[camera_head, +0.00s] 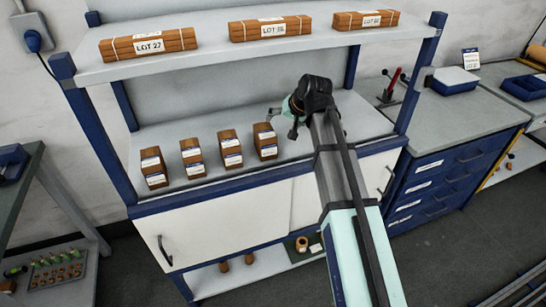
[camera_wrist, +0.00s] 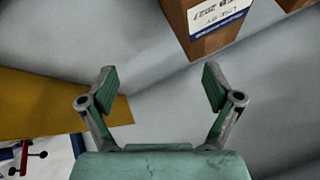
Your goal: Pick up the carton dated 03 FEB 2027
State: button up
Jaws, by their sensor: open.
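Several brown cartons with white labels stand in a row on the middle shelf in the head view: far left (camera_head: 153,178), second (camera_head: 192,170), third (camera_head: 231,161) and rightmost (camera_head: 265,152). Their dates are too small to read there. My gripper (camera_head: 284,118) is just right of and above the rightmost carton. In the wrist view my gripper (camera_wrist: 158,78) is open with nothing between its fingers. A carton (camera_wrist: 215,42) shows at the top, beyond the right finger and apart from it. Its upside-down label reads FEB 2027; the day is not legible.
The upper shelf (camera_head: 215,53) overhangs the cartons and holds lot-marked bundles. Blue posts (camera_head: 95,140) stand at the shelf ends. The middle shelf (camera_head: 360,122) is clear right of the cartons. A flat yellow surface (camera_wrist: 45,108) shows at left in the wrist view.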

aim_at(264, 132)
jog(key=s+a+n+h+p, duration=0.1)
jog(key=s+a+n+g+p, duration=0.1)
jog(key=s+a, duration=0.1)
jog(key=s+a+r+n+h+p, duration=0.1)
jog(key=a, duration=0.1)
jog(key=shift+s+a+n+g+h, duration=0.25)
jog(key=shift+n+g+h, duration=0.05)
jog(key=shift+n, duration=0.1)
jog(key=shift+s+a+f, duration=0.1)
jog(key=shift+s+f, duration=0.05)
jog(key=shift+f, duration=0.45)
jog(key=shift+d+p+x, duration=0.2)
jog(key=shift+p+x, duration=1)
jog(key=shift+x, duration=2.2)
jog(key=c, duration=1.3)
jog(key=shift+c, duration=0.2)
